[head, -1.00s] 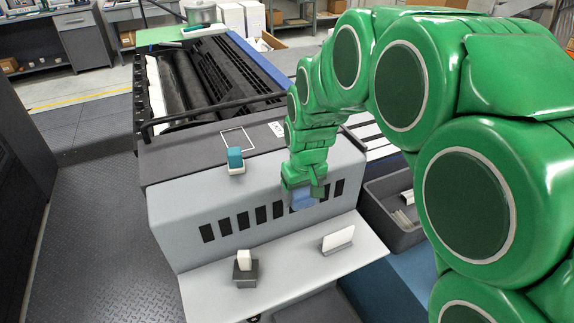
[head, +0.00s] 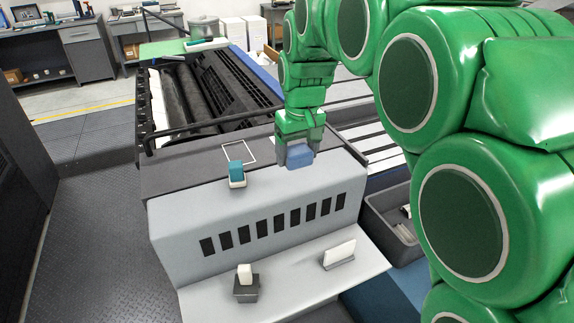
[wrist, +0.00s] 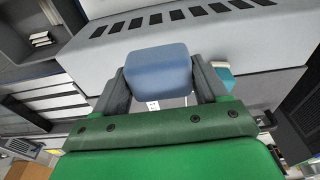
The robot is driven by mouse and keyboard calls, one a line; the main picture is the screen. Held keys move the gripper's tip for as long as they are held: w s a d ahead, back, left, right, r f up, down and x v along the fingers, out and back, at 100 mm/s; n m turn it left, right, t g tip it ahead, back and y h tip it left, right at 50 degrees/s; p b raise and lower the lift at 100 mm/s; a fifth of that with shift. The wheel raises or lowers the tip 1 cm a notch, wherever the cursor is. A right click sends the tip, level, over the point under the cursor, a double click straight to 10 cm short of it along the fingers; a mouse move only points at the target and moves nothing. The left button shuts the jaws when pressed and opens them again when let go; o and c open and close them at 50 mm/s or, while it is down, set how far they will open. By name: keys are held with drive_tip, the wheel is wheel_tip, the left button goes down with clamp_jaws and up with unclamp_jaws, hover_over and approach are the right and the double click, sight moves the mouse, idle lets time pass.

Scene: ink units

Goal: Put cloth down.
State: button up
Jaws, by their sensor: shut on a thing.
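My gripper (head: 297,143) is shut on a blue cloth (head: 300,156), a folded block-shaped piece. It holds the cloth above the grey top of the machine. In the wrist view the blue cloth (wrist: 158,71) sits between the two dark fingers. A white square outline (head: 238,146) is marked on the dark machine top, left of my gripper. A teal and white block (head: 236,174) stands near the front edge of that outline. In the wrist view the cloth hides part of the machine top.
The light grey housing (head: 170,225) has a row of dark slots. On its lower shelf (head: 300,275) stand a white piece in a dark holder (head: 246,283) and a white upright pad (head: 339,254). A grey bin (head: 385,222) is at right. Rollers (head: 182,92) lie behind.

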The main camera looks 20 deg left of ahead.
sight(286, 173)
drive_tip(key=w+a+f, duration=0.1)
drive_tip(key=w+f, duration=0.1)
drive_tip(key=w+a+f, duration=0.2)
drive_tip(key=w, duration=0.1)
drive_tip(key=w+a+f, duration=0.2)
drive_tip(key=shift+w+f, duration=0.35)
drive_tip(key=shift+f, duration=0.05)
drive_tip(key=shift+w+a+f, duration=0.4)
drive_tip(key=shift+w+f, duration=0.2)
drive_tip(key=shift+f, duration=1.85)
drive_tip(key=o, duration=1)
drive_tip(key=shift+r, duration=0.1)
